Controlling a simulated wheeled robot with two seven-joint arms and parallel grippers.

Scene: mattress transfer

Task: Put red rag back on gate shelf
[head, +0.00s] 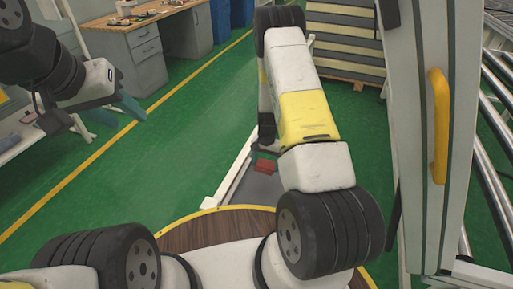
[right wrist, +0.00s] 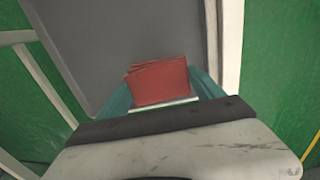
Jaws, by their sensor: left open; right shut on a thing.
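The folded red rag (right wrist: 158,82) is between the teal fingers of my right gripper (right wrist: 160,88), which is shut on it. Behind the rag in the right wrist view is a flat grey shelf surface (right wrist: 110,40) with white framing. In the head view the red rag (head: 264,166) shows over the grey shelf (head: 262,188), beside my right arm. I cannot tell whether the rag touches the shelf. My arm hides most of the right gripper there. My left gripper (head: 120,113) is open and empty at the upper left, far from the rag.
White rails (head: 232,172) edge the grey shelf. A white post with a yellow handle (head: 439,125) stands close on the right, beside metal rollers (head: 493,130). A workbench (head: 150,45) is at the back left. The green floor (head: 190,120) at centre left is clear.

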